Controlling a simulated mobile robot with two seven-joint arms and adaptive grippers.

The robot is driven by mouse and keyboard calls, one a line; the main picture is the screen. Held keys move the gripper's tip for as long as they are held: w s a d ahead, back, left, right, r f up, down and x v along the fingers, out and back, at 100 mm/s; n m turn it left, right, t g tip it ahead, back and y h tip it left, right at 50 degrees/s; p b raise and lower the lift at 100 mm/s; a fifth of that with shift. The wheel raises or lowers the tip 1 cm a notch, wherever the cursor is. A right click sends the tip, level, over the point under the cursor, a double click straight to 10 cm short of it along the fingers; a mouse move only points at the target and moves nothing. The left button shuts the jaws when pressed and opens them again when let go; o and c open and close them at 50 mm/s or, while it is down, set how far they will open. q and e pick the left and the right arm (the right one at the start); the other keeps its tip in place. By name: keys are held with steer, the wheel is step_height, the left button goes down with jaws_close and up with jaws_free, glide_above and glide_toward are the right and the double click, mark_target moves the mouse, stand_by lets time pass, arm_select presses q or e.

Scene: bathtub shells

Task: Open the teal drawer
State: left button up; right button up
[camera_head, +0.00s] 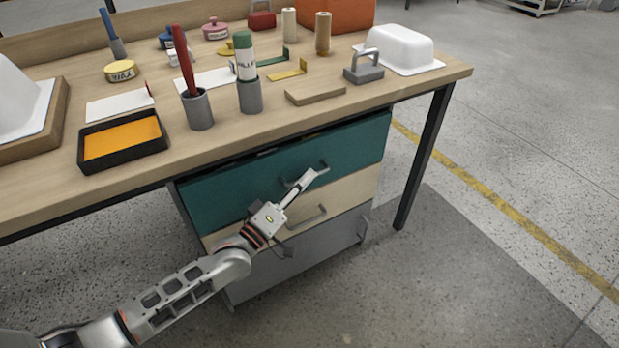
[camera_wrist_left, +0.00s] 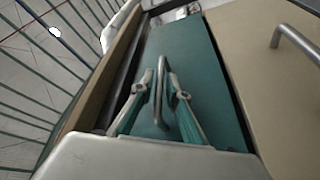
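The teal drawer (camera_head: 232,189) is the top drawer of a cabinet under the workbench. A narrow dark gap with small items shows along its top edge. Its grey bar handle (camera_head: 322,165) is at the middle of the front. My left gripper (camera_head: 308,177) reaches this handle from the lower left. In the left wrist view, the teal front (camera_wrist_left: 195,60) fills the middle. The handle (camera_wrist_left: 159,82) lies between the two fingers (camera_wrist_left: 163,80), which look closed in on it. My right gripper is not in view.
Below are a beige drawer (camera_head: 350,194) and a grey drawer (camera_head: 300,262) with handles. The wooden bench top (camera_head: 245,126) overhangs the cabinet and holds cups, a tray (camera_head: 122,141) and blocks. A black table leg (camera_head: 422,160) stands at right. The floor in front is clear.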

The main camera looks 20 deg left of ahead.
arm_select(q)
steer(key=shift+w+d+r, duration=0.1)
steer(key=shift+w+d, duration=0.1)
steer(key=shift+w, duration=0.4)
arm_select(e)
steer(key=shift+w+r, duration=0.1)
arm_select(q)
jaws_close()
